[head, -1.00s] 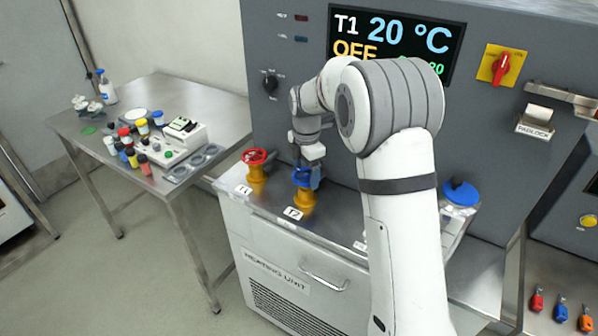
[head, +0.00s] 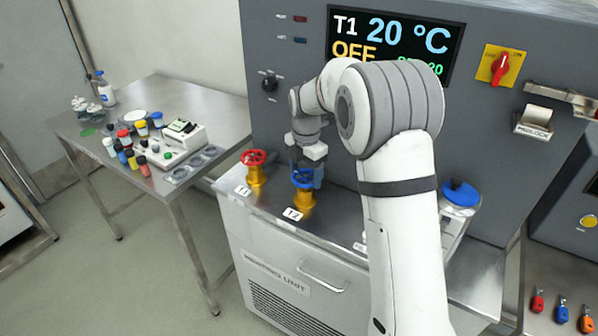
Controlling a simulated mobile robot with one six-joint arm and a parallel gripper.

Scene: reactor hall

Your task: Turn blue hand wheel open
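The blue hand wheel (head: 302,178) sits on a yellow valve body (head: 304,198) on top of the heating unit, behind a label that seems to read T2. My gripper (head: 306,170) points down at the blue wheel from above and behind it. Its fingers are small, dark and partly hidden by the wheel. I cannot tell whether they are open, shut or touching the rim.
A red hand wheel (head: 254,158) on a similar yellow valve stands just left. A blue round lid (head: 460,194) lies to the right, beyond my arm. The grey panel (head: 290,70) rises behind. A steel table (head: 190,97) with several bottles stands left.

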